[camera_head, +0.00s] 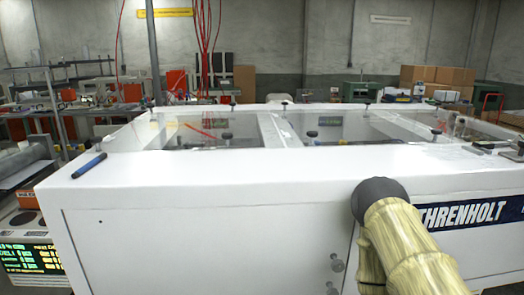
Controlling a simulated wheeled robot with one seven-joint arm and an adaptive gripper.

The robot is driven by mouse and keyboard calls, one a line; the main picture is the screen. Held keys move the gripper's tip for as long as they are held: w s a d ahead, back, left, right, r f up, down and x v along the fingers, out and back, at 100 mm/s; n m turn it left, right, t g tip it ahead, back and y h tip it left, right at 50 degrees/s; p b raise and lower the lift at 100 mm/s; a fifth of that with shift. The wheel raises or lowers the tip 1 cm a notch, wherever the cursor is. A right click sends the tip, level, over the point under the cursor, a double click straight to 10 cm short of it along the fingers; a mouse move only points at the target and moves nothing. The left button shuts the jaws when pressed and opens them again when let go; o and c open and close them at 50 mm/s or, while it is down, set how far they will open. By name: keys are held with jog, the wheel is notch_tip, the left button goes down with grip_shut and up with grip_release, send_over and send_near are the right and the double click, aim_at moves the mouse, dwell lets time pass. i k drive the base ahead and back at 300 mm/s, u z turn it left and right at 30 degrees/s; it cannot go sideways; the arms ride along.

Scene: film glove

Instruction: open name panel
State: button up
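A large white machine (230,168) fills the middle of the view. On the right of its front is a dark blue name strip (468,214) with white letters reading "THRENHOLT"; a letter before these may be hidden by my arm. The strip runs on toward the right picture edge. Left of my arm, a flat white front panel (200,250) has a thin outline and appears shut. Two small round knobs (337,265) sit near its right edge. My arm, in yellowish wrapping with a dark rounded joint, crosses the front between panel and strip. My gripper does not show.
A blue pen-like object (89,165) lies on the machine's top left corner. The top has glazed openings with dark knobs (227,135). A green-lettered display (32,258) stands at lower left. Cardboard boxes (437,76) and benches are far behind.

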aim_at(483, 231)
jog(key=z, duration=1.6)
jog(key=k, duration=0.25)
jog(key=u, duration=0.1)
jog(key=i, duration=0.25)
jog(key=z, duration=0.1)
